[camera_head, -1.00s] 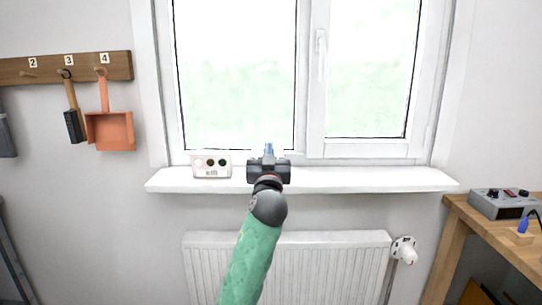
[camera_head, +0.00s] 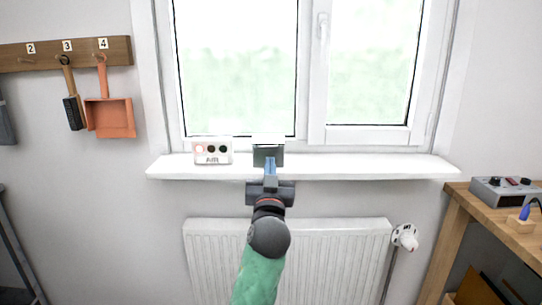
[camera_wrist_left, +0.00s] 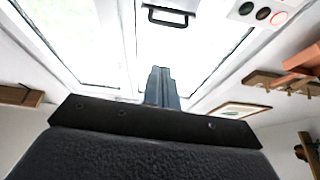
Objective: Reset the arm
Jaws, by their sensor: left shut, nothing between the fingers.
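My left gripper (camera_head: 270,162) is in front of the window sill (camera_head: 370,167), its blue-grey fingers together and empty, pointing at the window. A small dark-fronted object with a pale top (camera_head: 268,151) stands on the sill just beyond the fingertips. I cannot tell whether the fingertips touch it in the head view. In the left wrist view the shut fingers (camera_wrist_left: 163,80) rise over the dark gripper body, and a dark bracket-like shape (camera_wrist_left: 168,15) lies beyond them with a gap between. My right gripper is not in view.
A white AIR box (camera_head: 212,151) with three round lamps stands on the sill to the left. A radiator (camera_head: 330,265) hangs below. A wooden rack (camera_head: 110,50) with dustpan (camera_head: 110,118) is left; a workbench (camera_head: 480,205) is right. The right part of the sill is clear.

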